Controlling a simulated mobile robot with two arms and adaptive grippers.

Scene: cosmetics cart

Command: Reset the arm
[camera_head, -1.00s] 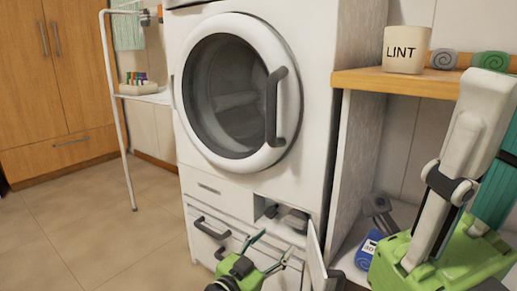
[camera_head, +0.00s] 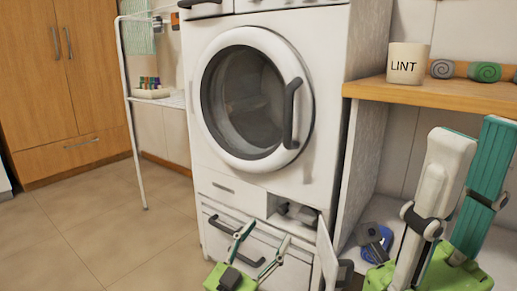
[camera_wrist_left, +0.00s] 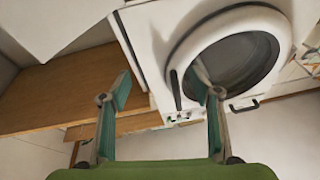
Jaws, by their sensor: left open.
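My left gripper (camera_head: 267,234) is green with teal finger pads. It is open and empty in front of the lower drawer of the white washing machine (camera_head: 326,100). In the left wrist view its two fingers (camera_wrist_left: 165,90) stand wide apart, with nothing between them. My right gripper (camera_head: 472,140) stands upright, large and close, at the right of the head view. Its white and teal fingers appear close together from this angle, and I cannot tell whether it is open.
A small flap (camera_head: 326,255) stands open beside the recess at the machine's lower right. A wooden shelf (camera_head: 440,94) with a LINT pot (camera_head: 407,64) is behind my right gripper. A white rack (camera_head: 124,70) stands left. The tiled floor (camera_head: 95,220) at left is clear.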

